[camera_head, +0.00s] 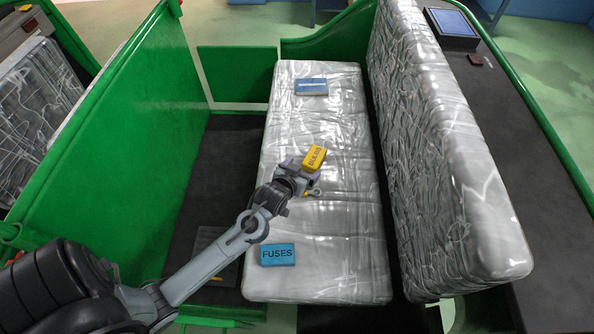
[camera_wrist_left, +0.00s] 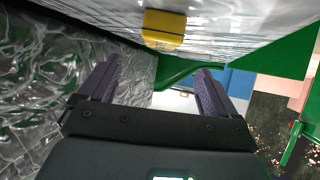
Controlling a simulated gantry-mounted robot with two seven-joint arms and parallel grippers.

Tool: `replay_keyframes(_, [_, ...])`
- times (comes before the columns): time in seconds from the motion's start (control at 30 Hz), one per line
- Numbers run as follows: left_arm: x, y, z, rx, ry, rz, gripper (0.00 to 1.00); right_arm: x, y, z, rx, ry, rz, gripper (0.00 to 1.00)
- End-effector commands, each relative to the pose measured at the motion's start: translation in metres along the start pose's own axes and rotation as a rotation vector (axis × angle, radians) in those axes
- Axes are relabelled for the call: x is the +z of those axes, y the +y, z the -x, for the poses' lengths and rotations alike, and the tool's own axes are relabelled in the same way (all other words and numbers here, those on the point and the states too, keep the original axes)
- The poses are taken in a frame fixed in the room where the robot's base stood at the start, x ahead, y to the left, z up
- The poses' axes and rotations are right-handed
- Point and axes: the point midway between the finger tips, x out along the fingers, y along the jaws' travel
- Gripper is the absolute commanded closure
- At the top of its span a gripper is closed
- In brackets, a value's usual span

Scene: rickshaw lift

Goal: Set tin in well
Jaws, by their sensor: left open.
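A yellow tin with dark lettering (camera_head: 314,158) lies on the plastic-wrapped seat, right at the tip of my left gripper (camera_head: 296,170). In the left wrist view the yellow tin (camera_wrist_left: 163,30) shows beyond the spread fingers of my left gripper (camera_wrist_left: 155,82), which are open with nothing between them. I cannot tell whether a fingertip touches the tin. A blue tin marked FUSES (camera_head: 278,254) lies at the near left of the seat. The dark floor well (camera_head: 225,165) lies between the seat and the green panel. My right gripper is not in view.
The wrapped seat (camera_head: 330,235) has a tall wrapped backrest (camera_head: 430,150) on its right. A blue and white box (camera_head: 311,87) lies on the far seat. A green panel (camera_head: 150,120) walls the left.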

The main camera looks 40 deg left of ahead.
Motion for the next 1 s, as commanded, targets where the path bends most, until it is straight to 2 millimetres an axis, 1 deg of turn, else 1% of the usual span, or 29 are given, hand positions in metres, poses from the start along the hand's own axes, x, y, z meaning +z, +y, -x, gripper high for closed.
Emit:
replay_keyframes(0.03, [-0.001, 0.000, 0.010, 0.001, -0.001, 0.001, 0.09, -0.002, 0.000, 0.005, 0.000, 0.000, 0.000, 0.63])
replay_keyframes(0.23, [0.000, 0.001, 0.032, 0.002, -0.004, 0.000, 0.09, -0.003, 0.000, 0.009, -0.001, 0.000, -0.001, 0.63])
replay_keyframes(0.37, [0.014, 0.010, 0.051, 0.031, -0.068, -0.021, 0.09, -0.004, 0.000, 0.010, -0.002, 0.001, -0.002, 0.63])
replay_keyframes(0.47, [0.036, 0.026, 0.077, 0.084, -0.185, -0.069, 0.09, -0.004, -0.001, 0.011, -0.003, 0.001, -0.004, 0.63])
replay_keyframes(0.5, [0.048, 0.033, 0.092, 0.109, -0.245, -0.095, 0.09, -0.004, -0.001, 0.011, -0.004, 0.001, -0.005, 0.63])
replay_keyframes(0.57, [0.064, 0.042, 0.116, 0.147, -0.338, -0.140, 0.09, -0.004, -0.001, 0.010, -0.004, 0.002, -0.006, 0.63])
replay_keyframes(0.6, [0.075, 0.047, 0.133, 0.170, -0.400, -0.171, 0.09, -0.004, -0.001, 0.010, -0.005, 0.002, -0.006, 0.63])
replay_keyframes(0.67, [0.088, 0.053, 0.159, 0.203, -0.485, -0.221, 0.09, -0.004, -0.001, 0.010, -0.005, 0.002, -0.007, 0.63])
replay_keyframes(0.7, [0.096, 0.055, 0.175, 0.220, -0.537, -0.251, 0.09, -0.004, -0.001, 0.010, -0.005, 0.002, -0.007, 0.63])
replay_keyframes(0.8, [0.110, 0.057, 0.209, 0.252, -0.640, -0.316, 0.08, -0.004, -0.001, 0.010, -0.005, 0.001, -0.006, 0.63])
replay_keyframes(0.9, [0.118, 0.057, 0.231, 0.270, -0.706, -0.360, 0.08, -0.004, -0.001, 0.010, -0.005, 0.001, -0.006, 0.63])
replay_keyframes(1.0, [0.121, 0.056, 0.241, 0.277, -0.737, -0.382, 0.08, -0.004, -0.001, 0.010, -0.005, 0.001, -0.006, 0.63])
